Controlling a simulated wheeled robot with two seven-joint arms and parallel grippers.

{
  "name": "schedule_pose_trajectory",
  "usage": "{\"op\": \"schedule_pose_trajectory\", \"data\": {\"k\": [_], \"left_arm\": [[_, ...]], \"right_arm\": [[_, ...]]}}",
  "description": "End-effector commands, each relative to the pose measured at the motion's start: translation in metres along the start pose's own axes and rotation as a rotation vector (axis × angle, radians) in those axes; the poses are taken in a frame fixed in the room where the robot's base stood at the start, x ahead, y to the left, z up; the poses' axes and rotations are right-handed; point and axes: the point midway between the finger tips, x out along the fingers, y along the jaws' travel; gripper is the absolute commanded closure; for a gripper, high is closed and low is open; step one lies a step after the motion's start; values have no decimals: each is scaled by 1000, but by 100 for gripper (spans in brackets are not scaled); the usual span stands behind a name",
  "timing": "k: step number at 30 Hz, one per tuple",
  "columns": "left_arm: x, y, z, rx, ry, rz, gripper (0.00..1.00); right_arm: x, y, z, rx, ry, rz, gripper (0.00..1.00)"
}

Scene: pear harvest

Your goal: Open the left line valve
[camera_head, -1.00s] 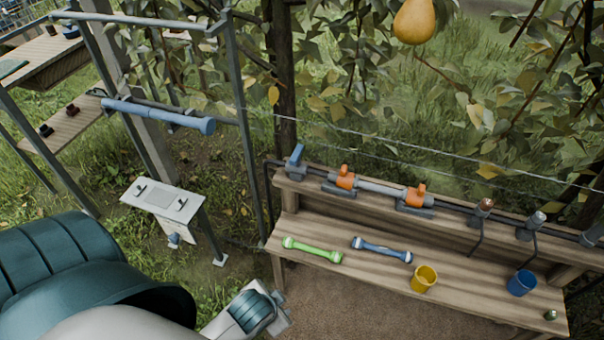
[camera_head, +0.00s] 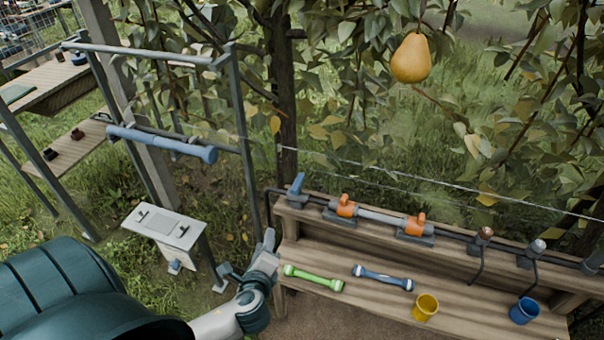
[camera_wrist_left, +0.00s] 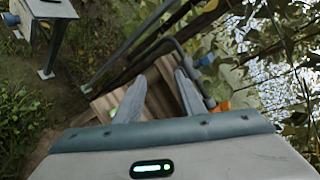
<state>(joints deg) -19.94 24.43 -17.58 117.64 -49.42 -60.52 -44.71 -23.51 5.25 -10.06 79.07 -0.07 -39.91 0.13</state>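A grey pipe line runs along the bench's raised back shelf. It carries a blue lever (camera_head: 296,186) at its left end and two orange-handled valves, a left one (camera_head: 346,206) and a right one (camera_head: 417,225). My left gripper (camera_head: 269,240) is in front of the bench's left end, below and left of the blue lever and apart from it. In the left wrist view its two fingers (camera_wrist_left: 160,90) are spread with nothing between them. A blue part (camera_wrist_left: 206,60) and a bit of orange (camera_wrist_left: 222,106) show beyond the right finger. My right gripper is not in view.
On the bench's lower board lie a green bar (camera_head: 313,278) and a blue bar (camera_head: 383,278), with a yellow cup (camera_head: 425,307) and a blue cup (camera_head: 524,311) to the right. A metal frame post (camera_head: 246,140) stands left of the bench. A pear (camera_head: 411,58) hangs above.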

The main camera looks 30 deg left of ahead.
Motion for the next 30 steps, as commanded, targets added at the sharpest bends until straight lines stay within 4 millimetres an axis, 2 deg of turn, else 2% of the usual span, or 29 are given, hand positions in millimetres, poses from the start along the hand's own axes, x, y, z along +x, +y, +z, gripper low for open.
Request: {"op": "schedule_pose_trajectory", "data": {"k": [1,6,12,15,21,30], "left_arm": [[10,-9,3,100,-14,-54,64],[33,-40,6,472,-67,-236,64],[50,-65,2,853,-135,-402,64],[55,-71,-1,975,-158,-451,64],[58,-74,-4,1066,-176,-487,64],[58,-74,-4,1063,-176,-486,64]], "right_arm": [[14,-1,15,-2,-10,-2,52],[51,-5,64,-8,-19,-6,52],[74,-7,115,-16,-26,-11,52],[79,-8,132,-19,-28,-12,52],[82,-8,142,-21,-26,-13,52],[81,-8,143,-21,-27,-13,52]]}}
